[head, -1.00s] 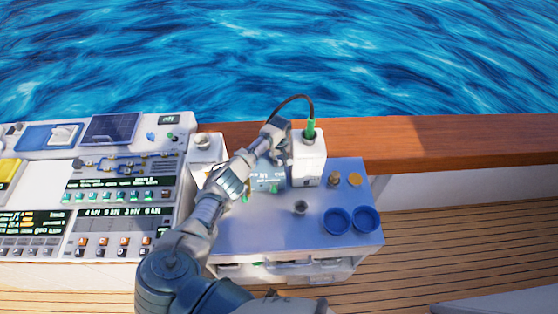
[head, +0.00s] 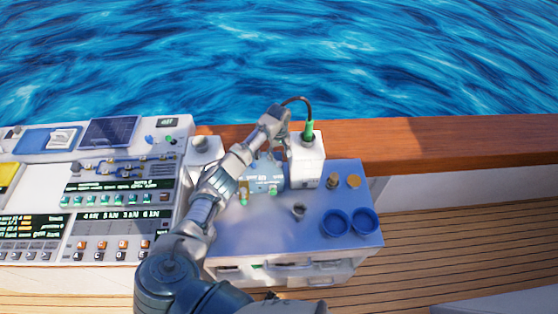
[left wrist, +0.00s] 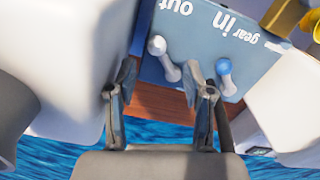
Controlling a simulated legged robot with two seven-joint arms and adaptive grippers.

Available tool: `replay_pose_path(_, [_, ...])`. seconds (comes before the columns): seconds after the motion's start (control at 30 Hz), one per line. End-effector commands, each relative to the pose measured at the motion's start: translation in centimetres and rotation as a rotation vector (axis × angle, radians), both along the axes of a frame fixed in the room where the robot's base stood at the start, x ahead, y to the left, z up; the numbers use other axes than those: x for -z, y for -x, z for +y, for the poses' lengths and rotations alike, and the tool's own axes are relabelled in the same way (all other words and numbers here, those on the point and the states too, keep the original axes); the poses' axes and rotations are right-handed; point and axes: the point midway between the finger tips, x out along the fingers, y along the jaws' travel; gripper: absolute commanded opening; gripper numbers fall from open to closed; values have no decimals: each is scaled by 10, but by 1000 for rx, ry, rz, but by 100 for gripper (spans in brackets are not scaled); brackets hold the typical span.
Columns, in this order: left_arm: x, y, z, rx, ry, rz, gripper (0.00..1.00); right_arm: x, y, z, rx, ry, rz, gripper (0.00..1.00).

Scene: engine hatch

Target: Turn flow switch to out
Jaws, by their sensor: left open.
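In the left wrist view, a blue-grey panel (left wrist: 190,20) carries the upside-down words "out", "in" and "gear". Two small levers stand on it: one with a pale grey knob (left wrist: 157,46) and one with a blue knob (left wrist: 223,67). I cannot tell from the labels which is the flow switch. My left gripper (left wrist: 162,92) is open and empty; the pale-knobbed lever shows between and beyond its fingers, and contact is not clear. In the head view my left gripper (head: 280,140) is above the back of the unit, beside the panel (head: 262,177). My right gripper is out of view.
A white box (head: 306,160) with a green plug and black cable stands right of the gripper. A second white box (head: 204,152) stands left. Two blue cups (head: 350,222) sit front right on the blue top (head: 265,236). A control console (head: 110,200) is at left.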

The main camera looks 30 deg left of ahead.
Motion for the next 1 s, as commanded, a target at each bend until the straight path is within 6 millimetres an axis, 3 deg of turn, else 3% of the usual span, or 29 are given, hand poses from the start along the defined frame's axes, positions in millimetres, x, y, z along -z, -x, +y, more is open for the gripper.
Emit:
replay_pose_path(0.1, [-25, -1, 0, -1, 0, -3, 52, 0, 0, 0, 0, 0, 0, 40])
replay_pose_path(0.3, [-50, -2, 0, -1, 1, -1, 52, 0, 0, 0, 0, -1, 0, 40])
replay_pose_path(1.0, [-54, -1, 0, -1, 0, 1, 52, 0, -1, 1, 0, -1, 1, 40])
